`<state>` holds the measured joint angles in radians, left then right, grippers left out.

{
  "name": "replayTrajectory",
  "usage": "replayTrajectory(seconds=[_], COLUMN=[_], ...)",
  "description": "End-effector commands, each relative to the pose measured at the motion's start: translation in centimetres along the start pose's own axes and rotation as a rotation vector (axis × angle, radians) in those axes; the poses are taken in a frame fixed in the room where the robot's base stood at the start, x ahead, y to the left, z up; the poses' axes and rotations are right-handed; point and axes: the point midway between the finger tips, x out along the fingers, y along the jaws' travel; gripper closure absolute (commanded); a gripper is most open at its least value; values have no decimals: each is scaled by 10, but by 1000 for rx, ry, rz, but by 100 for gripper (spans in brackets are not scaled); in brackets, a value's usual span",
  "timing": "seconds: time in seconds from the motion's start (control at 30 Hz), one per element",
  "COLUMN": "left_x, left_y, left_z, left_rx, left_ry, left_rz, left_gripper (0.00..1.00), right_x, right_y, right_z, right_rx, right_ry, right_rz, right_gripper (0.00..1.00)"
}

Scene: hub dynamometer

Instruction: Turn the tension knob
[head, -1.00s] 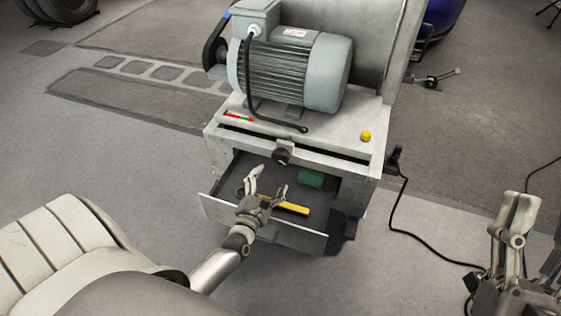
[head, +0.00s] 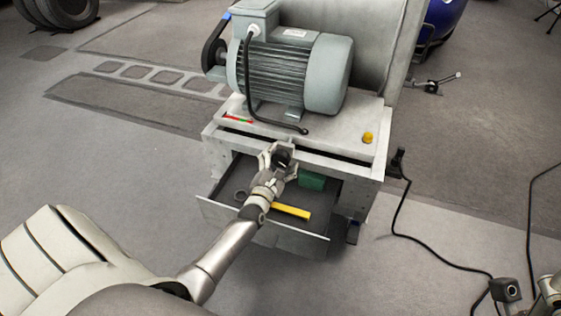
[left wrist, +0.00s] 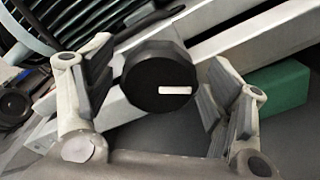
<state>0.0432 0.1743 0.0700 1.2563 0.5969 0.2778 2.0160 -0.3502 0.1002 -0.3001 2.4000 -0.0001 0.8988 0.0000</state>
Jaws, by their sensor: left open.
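The tension knob is a round black knob with a white mark (left wrist: 160,78), on the front of the grey machine cabinet. In the head view the knob (head: 283,157) is partly hidden by my left gripper (head: 280,160). In the left wrist view my left gripper (left wrist: 158,95) is open, with one finger on each side of the knob. Gaps show between the knob and the fingers. The white mark lies nearly level, right of the knob's centre. At the head view's lower right corner only a small part of my right arm shows; its fingers are not clear.
Below the knob an open drawer (head: 325,238) holds a yellow bar (head: 291,211) and a green block (head: 312,181), also in the left wrist view (left wrist: 279,88). A grey motor (head: 296,72) and a yellow button (head: 368,137) are on top. A black cable (head: 425,240) lies on the floor at right.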

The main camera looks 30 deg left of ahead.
Motion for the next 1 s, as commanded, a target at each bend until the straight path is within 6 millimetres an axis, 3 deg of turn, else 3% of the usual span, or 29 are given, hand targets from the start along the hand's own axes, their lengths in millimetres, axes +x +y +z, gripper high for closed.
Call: replayTrajectory(seconds=[0.27, 0.63, 1.0], left_x=[1, 1, 1], left_y=[0, 0, 0], left_z=[0, 0, 0], left_rx=[1, 1, 73], left_ry=[0, 0, 1], left_rz=[0, 0, -1], left_gripper=[24, 70, 70], right_x=[0, 0, 3], right_y=[0, 0, 0], right_z=[0, 0, -1], right_rx=[0, 1, 1], right_ry=[2, 1, 1], right_rz=[0, 0, 0], right_gripper=[47, 47, 47])
